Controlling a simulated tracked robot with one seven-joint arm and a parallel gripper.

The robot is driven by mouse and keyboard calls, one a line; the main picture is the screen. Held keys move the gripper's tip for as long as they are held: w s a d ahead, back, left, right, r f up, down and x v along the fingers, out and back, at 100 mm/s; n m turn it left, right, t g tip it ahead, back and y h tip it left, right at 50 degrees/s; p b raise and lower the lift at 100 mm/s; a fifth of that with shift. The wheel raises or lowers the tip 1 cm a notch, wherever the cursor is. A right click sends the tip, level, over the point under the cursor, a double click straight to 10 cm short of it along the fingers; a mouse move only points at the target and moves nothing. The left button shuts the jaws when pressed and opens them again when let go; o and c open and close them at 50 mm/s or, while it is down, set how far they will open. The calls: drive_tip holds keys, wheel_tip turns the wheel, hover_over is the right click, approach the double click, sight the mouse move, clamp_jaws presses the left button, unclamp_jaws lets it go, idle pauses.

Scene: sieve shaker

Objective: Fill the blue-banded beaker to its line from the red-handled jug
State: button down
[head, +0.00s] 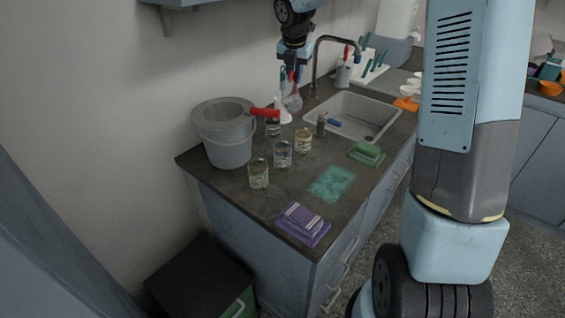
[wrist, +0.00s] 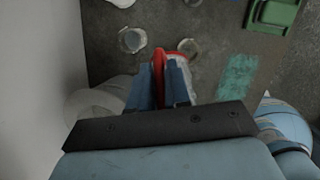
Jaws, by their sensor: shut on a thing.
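The blue-banded beaker (head: 282,153) stands upright on the dark counter, in a row between a green-banded beaker (head: 258,172) and a yellow-banded one (head: 303,140). My gripper (wrist: 165,82) is shut on the red handle (wrist: 159,62) of the jug. The jug's pale body (wrist: 182,62) shows only partly behind the fingers, so its contents are hidden.
A grey bucket (head: 224,140) stands at the counter's left end, with a red-handled item (head: 264,112) beside it. A sink (head: 365,112) lies at the right. A teal mat (head: 331,183), a green tray (head: 367,154) and purple cloths (head: 302,222) lie along the front.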

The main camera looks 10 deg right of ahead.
drive_tip(key=f, duration=0.1)
drive_tip(key=w+f+g, duration=0.1)
drive_tip(key=shift+d+f+b, duration=0.2)
drive_tip(key=shift+f+b, duration=0.15)
drive_tip(key=shift+b, duration=0.05)
drive_tip(key=w+d+f+g+y+b, duration=0.2)
drive_tip(key=w+f+g+y+b, duration=0.1)
drive_tip(key=w+f+g+b, duration=0.2)
drive_tip(key=shift+w+d+f+g, duration=0.2)
drive_tip(key=shift+w+f+g, duration=0.15)
drive_tip(key=shift+f+g, duration=0.85)
drive_tip(key=shift+f, duration=0.25)
